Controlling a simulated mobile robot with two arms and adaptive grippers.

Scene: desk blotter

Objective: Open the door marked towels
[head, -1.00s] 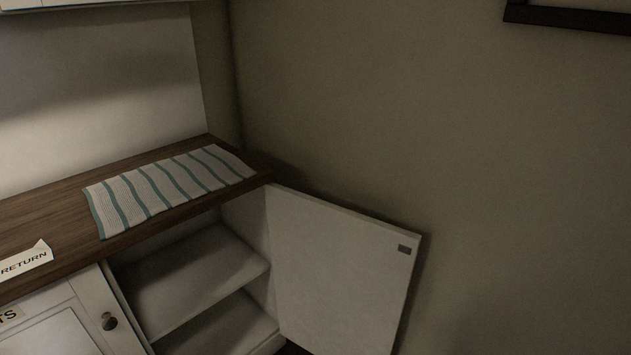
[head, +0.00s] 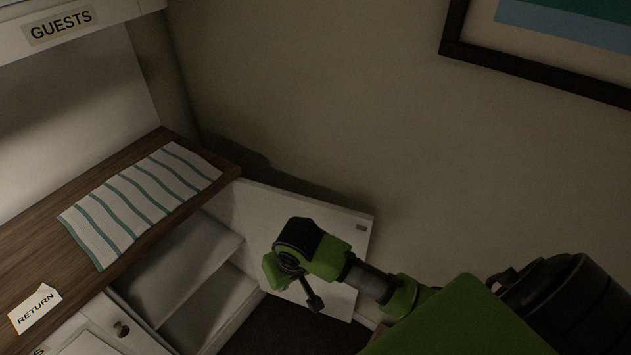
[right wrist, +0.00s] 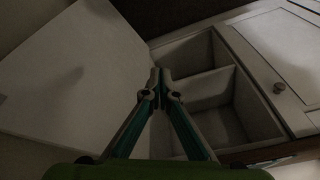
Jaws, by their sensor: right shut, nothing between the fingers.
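A white cabinet door (head: 258,200) stands wide open towards the wall, with a small dark plate near its upper outer corner. No "towels" mark shows on the face I see. The open cabinet (head: 205,245) has an inner shelf and looks empty. The door (right wrist: 65,85) and the cabinet (right wrist: 205,88) also show in the right wrist view. My right gripper (head: 314,302) is in front of the door's inner side, partly covering it. In the right wrist view it (right wrist: 159,76) is shut and empty, pointing towards the opening. My left gripper is out of view.
A striped cloth (head: 140,205) lies on the wooden counter (head: 50,235) with a "RETURN" card (head: 35,309). A closed knobbed door (head: 100,320) adjoins the opening. A "GUESTS" label (head: 60,25) is on the upper cabinet. A framed picture (head: 545,65) hangs on the wall.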

